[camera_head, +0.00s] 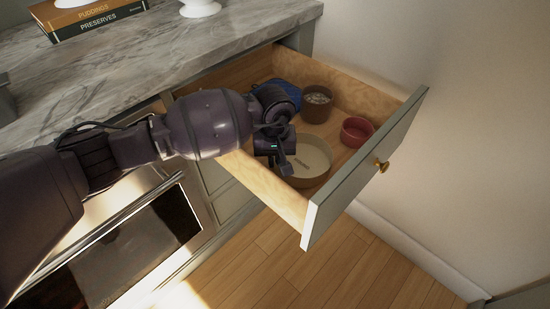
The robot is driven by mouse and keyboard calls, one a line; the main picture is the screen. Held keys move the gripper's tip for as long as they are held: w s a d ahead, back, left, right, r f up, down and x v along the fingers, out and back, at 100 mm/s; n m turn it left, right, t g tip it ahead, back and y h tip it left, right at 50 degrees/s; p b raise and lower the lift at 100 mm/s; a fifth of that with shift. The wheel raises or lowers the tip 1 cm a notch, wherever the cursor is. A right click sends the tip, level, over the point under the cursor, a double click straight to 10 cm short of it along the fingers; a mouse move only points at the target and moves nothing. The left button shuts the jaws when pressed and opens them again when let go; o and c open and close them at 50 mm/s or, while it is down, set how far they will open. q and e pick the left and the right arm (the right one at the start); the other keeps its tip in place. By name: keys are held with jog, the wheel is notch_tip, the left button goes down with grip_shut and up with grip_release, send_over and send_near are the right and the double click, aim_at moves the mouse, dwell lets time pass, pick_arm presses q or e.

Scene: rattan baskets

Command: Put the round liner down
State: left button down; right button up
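A shallow round beige vessel (313,155), which looks like the round liner, is in the open drawer, near its left side wall. It seems to rest upright on the drawer floor, though its underside is hidden. My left gripper (285,165) points down at the left rim of this vessel, overlapping it in the picture. The arm and gripper body hide part of the rim, and I cannot tell whether the fingers pinch it or stand apart. My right gripper is out of view.
The drawer (360,165) also holds a brown round basket (317,104), a small red bowl (356,131) and a blue item (280,92) partly behind my wrist. A marble counter (150,65) with books (85,17) lies left. Bare drawer floor shows between the containers.

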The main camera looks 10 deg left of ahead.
pick_arm(q)
jog(key=shift+f, duration=0.3)
jog(key=shift+r, duration=0.1)
jog(key=c, duration=1.7)
grip_release()
jog(key=o, duration=0.4)
jog(key=shift+c, duration=0.2)
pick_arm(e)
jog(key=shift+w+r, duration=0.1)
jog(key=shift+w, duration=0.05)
pick_arm(q)
jog(key=shift+r, duration=0.15)
notch_tip(320, 180, up, 12)
jog(key=p, duration=0.2)
jog(key=shift+p, duration=0.3)
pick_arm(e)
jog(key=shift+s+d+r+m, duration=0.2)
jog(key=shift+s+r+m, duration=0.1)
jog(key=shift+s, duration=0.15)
